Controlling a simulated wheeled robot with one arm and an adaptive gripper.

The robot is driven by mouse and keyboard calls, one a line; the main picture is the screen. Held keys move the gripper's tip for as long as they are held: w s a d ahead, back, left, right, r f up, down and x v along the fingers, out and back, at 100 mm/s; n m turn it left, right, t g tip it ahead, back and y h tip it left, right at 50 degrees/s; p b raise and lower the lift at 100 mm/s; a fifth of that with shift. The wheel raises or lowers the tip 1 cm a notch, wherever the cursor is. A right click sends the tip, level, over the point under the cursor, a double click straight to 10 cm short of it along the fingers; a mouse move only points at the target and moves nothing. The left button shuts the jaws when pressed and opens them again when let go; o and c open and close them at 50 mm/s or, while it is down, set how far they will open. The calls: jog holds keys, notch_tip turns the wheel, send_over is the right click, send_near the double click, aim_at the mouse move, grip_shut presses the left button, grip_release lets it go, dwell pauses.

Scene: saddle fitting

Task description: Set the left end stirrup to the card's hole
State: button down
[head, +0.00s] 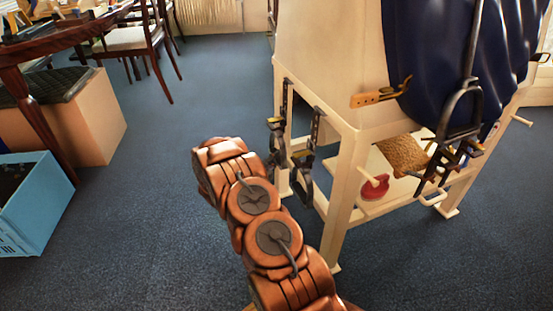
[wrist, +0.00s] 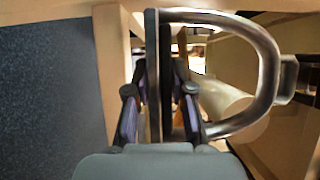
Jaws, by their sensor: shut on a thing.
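In the wrist view my gripper (wrist: 159,92) has its two purple-padded fingers on either side of the dark flat bar of a stirrup (wrist: 270,60), shut on it. The stirrup's grey metal arch bows out to the right. In the head view two short dark straps hang at the stand's left end, a farther one (head: 286,98) and a nearer one (head: 317,124). Dark fittings with yellow parts hang below them, a stirrup (head: 304,185) under the nearer strap. My gripper's fingers are not clear there, and I cannot tell which stirrup is held. I cannot make out a card.
The cream stand (head: 345,190) carries a dark blue padded form (head: 430,60). A tan tab with dark dots (head: 372,98) and another stirrup (head: 462,105) are on its near side. A blue crate (head: 35,210) stands left. The floor between is clear.

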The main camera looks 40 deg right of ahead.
notch_tip(320, 180, up, 8)
jog(key=shift+r+p, duration=0.1)
jog(key=shift+p, duration=1.05)
jog(key=c, duration=1)
grip_release()
jog(key=shift+a, duration=0.15)
jog(key=s+a, duration=0.1)
jog(key=a, duration=1)
jog(key=shift+s+a, duration=0.3)
